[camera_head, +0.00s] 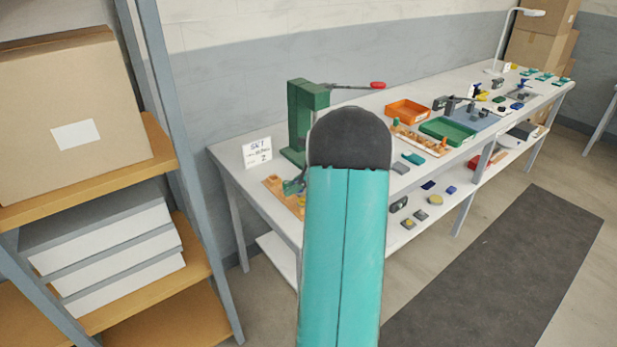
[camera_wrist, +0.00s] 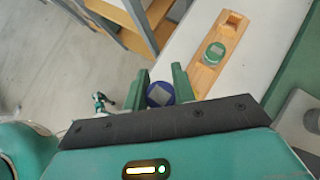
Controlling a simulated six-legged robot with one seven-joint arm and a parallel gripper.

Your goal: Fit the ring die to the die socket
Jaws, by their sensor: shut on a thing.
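In the wrist view my gripper (camera_wrist: 161,80) has its two green fingers shut on a small round blue piece (camera_wrist: 158,95) with a grey squarish middle. I take it for the ring die. The green press (camera_head: 303,105), with a red-knobbed lever (camera_head: 345,87), stands at the near end of the bench in the head view. My arm covers its lower right part. I cannot make out the die socket.
A card (camera_head: 257,152) stands left of the press. An orange tray (camera_head: 408,112) and green tray (camera_head: 447,131) lie farther along. A shelf (camera_head: 110,180) stands at left.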

